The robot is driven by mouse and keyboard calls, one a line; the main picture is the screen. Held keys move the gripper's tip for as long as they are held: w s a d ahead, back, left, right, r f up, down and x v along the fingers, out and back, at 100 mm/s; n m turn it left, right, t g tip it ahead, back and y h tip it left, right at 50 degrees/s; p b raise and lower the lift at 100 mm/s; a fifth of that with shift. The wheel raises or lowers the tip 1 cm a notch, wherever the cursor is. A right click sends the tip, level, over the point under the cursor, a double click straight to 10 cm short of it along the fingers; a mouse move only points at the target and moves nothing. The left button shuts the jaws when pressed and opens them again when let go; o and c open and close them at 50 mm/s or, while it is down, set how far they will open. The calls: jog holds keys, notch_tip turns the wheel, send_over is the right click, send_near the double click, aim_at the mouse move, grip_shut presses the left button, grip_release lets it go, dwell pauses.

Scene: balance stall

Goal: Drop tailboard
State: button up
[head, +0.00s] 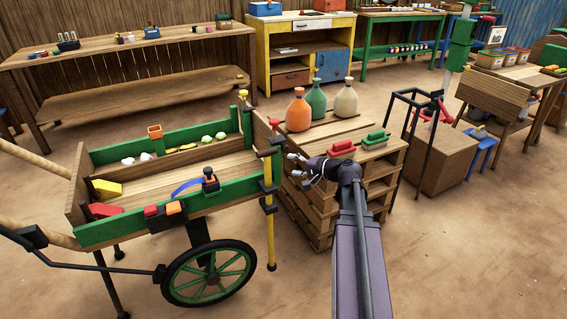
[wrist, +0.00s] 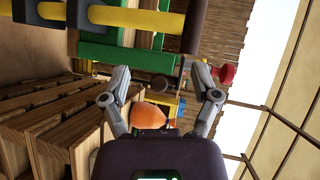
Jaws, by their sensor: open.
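The green-and-wood cart (head: 160,215) stands at the left with its tailboard (head: 262,132) upright at its right end, seen nearly edge-on. A red knob (head: 274,122) tops a dark fitting by the tailboard, and yellow posts with dark bands stand at that corner. My gripper (head: 294,166) is open and empty, just right of the tailboard, beside the pallet stack. In the wrist view my gripper (wrist: 160,84) has its fingers spread, with a dark round end seen between them. A red knob (wrist: 225,73) shows just outside the right finger. I cannot tell whether anything touches.
A pallet stack (head: 318,212) stands close to the right of the cart, bearing orange (head: 298,111), green (head: 316,101) and cream (head: 346,101) bottles and red and green blocks. The cart's wheel (head: 208,275) is in front. Bare ground lies between pallets and back tables.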

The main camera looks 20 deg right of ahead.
aim_at(285, 150)
jog(key=d+f+m+t+h+b, duration=0.1)
jog(key=d+m+t+b, duration=0.2)
jog(key=d, duration=0.5)
jog(key=shift+s+d+f+t+b, duration=0.2)
jog(key=shift+f+t+b, duration=0.15)
jog(key=shift+b, duration=0.4)
jog(key=shift+w, duration=0.15)
jog(key=x, duration=1.3)
jog(key=shift+w+a+f, duration=0.1)
jog(key=shift+w+a, duration=0.1)
jog(key=shift+w, duration=0.1)
grip_shut()
jog(key=shift+a, duration=0.35)
jog(key=shift+d, duration=0.25)
